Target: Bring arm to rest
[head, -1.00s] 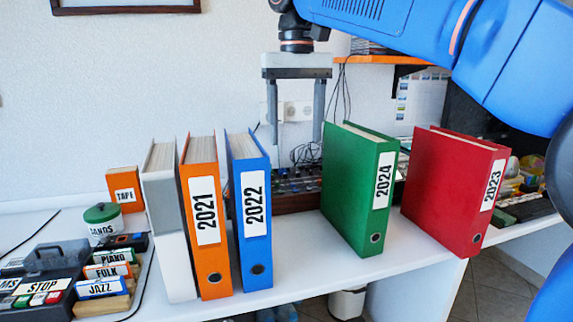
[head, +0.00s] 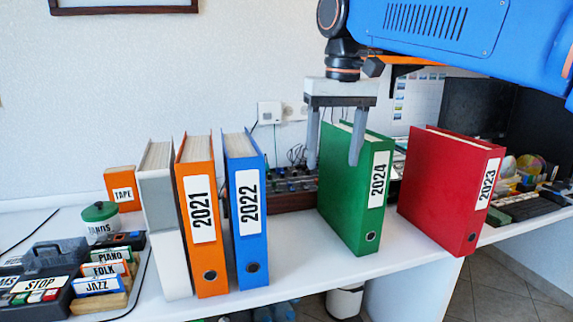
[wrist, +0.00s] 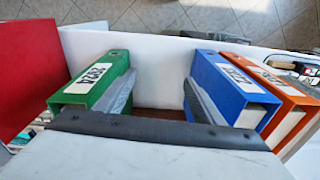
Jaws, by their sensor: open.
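My gripper (head: 333,163) is open and empty, pointing down over the desk near the green 2024 binder (head: 340,205). In the head view one finger overlaps the top of that binder and the other is just left of it. In the wrist view the green binder (wrist: 90,88) is on the left and the blue 2022 binder (wrist: 228,85) on the right, with one finger overlapping the side of each. Whether the fingers touch the binders cannot be told. My arm reaches in from the upper right.
The blue 2022 binder (head: 247,215), orange 2021 binder (head: 203,220) and a grey-white binder (head: 160,225) stand left; the red 2023 binder (head: 440,190) stands right. An orange shelf (head: 410,72) is behind my arm. Bare desk (head: 300,252) shows between the blue and green binders.

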